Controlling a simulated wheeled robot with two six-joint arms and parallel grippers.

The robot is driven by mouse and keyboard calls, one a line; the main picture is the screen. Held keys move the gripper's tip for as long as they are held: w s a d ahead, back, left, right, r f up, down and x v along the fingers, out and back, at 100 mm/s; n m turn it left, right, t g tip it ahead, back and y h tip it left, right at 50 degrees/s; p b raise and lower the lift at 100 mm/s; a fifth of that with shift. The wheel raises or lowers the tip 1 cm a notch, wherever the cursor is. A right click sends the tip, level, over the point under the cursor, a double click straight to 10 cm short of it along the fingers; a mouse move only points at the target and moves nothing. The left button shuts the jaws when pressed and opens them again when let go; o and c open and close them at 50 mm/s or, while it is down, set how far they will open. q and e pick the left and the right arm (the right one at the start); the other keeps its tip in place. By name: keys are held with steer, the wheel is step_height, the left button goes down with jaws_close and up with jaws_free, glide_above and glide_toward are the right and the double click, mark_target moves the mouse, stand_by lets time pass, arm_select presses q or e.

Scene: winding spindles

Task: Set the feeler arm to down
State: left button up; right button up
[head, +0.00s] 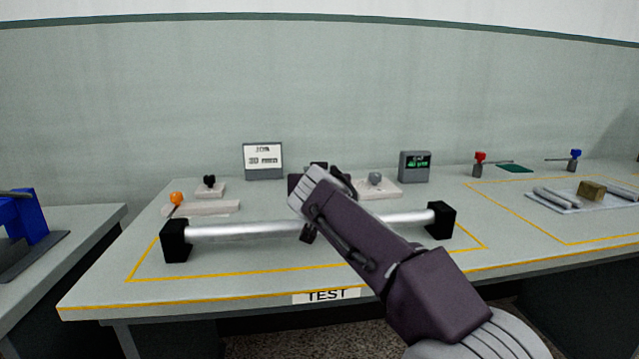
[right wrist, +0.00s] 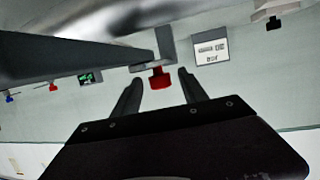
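A red knob (right wrist: 160,78) on a grey post (right wrist: 165,45) shows in the right wrist view; I take it for the feeler arm's handle, but cannot be sure. In the head view my right arm hides it. My right gripper (right wrist: 159,75) is open, its fingertips on either side of the red knob; contact cannot be told. In the head view its fingers (head: 318,172) are mostly hidden, above and behind the silver spindle (head: 260,230). The spindle rests between two black blocks (head: 176,242) (head: 441,220). My left gripper is not in view.
An orange-knobbed lever (head: 176,199) and a black knob (head: 209,181) stand at left. A sign (head: 263,161), a grey knob (head: 375,178) and a green display (head: 415,166) stand behind. Red (head: 480,157) and blue (head: 575,154) knobs and a tray (head: 565,205) are at right.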

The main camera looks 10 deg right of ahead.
steer(key=shift+s, duration=0.1)
steer(key=v, duration=0.9)
